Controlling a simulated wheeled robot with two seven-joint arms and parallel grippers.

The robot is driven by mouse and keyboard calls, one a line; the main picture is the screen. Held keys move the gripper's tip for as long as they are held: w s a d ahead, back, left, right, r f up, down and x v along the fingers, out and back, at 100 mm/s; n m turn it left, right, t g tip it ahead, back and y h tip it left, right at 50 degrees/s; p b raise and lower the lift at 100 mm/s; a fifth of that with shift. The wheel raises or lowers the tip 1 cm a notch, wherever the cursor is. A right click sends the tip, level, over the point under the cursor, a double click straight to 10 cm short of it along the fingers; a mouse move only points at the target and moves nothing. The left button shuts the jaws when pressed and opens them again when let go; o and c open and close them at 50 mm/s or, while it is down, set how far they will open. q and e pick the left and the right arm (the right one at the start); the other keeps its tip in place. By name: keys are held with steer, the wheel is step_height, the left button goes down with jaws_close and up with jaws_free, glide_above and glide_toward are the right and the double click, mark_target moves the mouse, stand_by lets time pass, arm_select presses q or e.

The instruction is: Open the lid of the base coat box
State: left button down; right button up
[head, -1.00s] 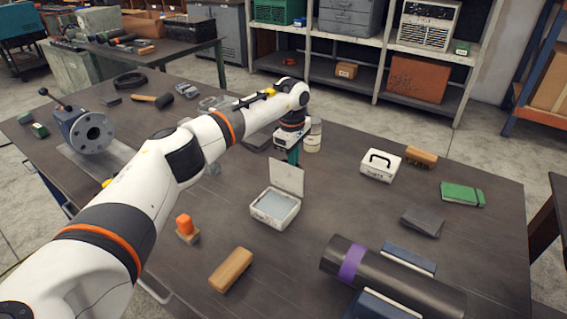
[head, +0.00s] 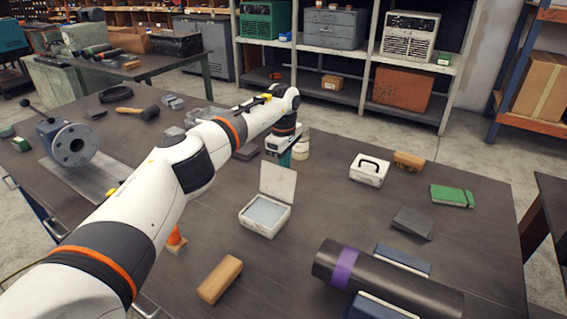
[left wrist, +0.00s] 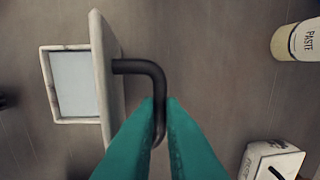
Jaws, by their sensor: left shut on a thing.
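A small white box (head: 265,216) stands open on the table, its lid (head: 278,182) raised roughly upright at its back edge. I cannot read its label. The left wrist view shows the box (left wrist: 47,85), its pale inside, the lid edge-on (left wrist: 106,80) and the lid's dark bent handle (left wrist: 148,68). My left gripper (head: 285,158) is behind the raised lid. In the left wrist view its teal fingers (left wrist: 160,105) are shut on the handle. In the head view the lid hides the handle and part of the fingers. My right gripper is out of view.
A jar labelled PASTE (left wrist: 298,42) stands behind the lid. A wooden block (head: 220,279) and a dark pipe (head: 385,281) lie in front.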

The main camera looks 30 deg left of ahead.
arm_select(q)
steer(key=c, duration=1.9)
jaws_free()
steer(key=shift+w+d+f, duration=0.1)
steer(key=shift+d+f, duration=0.05)
steer(key=shift+o, duration=1.4)
steer(key=shift+w+f, duration=0.1)
steer(key=shift+w, duration=0.1)
steer(key=shift+o, duration=0.5)
steer(key=shift+w+f, duration=0.15)
steer(key=shift+w, duration=0.2)
step_height(320, 180, up, 12)
steer(key=s+b, duration=0.1)
steer(key=shift+s+r, duration=0.15)
steer(key=shift+r, duration=0.1)
